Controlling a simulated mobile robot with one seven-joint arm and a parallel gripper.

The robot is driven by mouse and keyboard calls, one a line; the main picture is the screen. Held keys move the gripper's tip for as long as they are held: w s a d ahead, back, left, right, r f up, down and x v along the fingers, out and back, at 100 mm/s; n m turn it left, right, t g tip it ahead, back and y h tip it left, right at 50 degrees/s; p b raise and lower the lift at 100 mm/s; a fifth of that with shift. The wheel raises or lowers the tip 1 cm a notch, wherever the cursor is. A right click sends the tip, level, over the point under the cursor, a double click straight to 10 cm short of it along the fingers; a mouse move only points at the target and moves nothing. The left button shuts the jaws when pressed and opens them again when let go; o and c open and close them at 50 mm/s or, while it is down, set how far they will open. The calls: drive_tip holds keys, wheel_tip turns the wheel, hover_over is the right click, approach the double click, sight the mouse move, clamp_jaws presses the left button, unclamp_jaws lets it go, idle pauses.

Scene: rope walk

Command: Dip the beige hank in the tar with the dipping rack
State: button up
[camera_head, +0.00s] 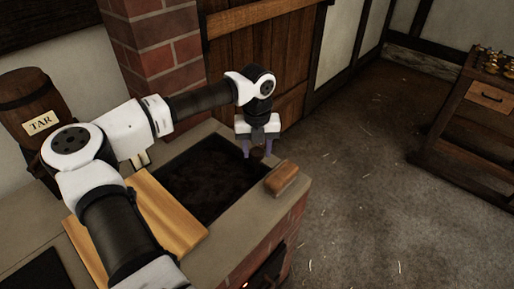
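The tar vat (205,190) is a dark square opening in a stone-topped brick hearth, with a dark, rough surface inside. My gripper (258,155) points down over its far right part. Its two purplish fingers stand apart, and I see nothing clearly held between them, though the gap is dark. A brown wooden block (282,177) lies on the right rim, close to my gripper; I cannot tell whether it belongs to the dipping rack. I cannot make out the beige hank or the rest of a rack.
A barrel labelled TAR (37,110) stands at the left. A light wooden board (160,207) lies on the hearth left of the vat, partly behind my arm. A brick pillar (155,50) rises behind. A workbench (480,110) stands far right; the floor between is clear.

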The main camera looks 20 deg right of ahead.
clamp_jaws()
wheel_tip(320, 180, up, 9)
drive_tip(key=shift+w+r+p, duration=0.1)
drive_tip(key=shift+p, duration=0.75)
unclamp_jaws()
drive_tip(key=o, duration=0.4)
wheel_tip(320, 180, up, 14)
drive_tip(key=b, duration=0.2)
drive_tip(key=shift+b, duration=0.35)
drive_tip(key=shift+f, duration=0.2)
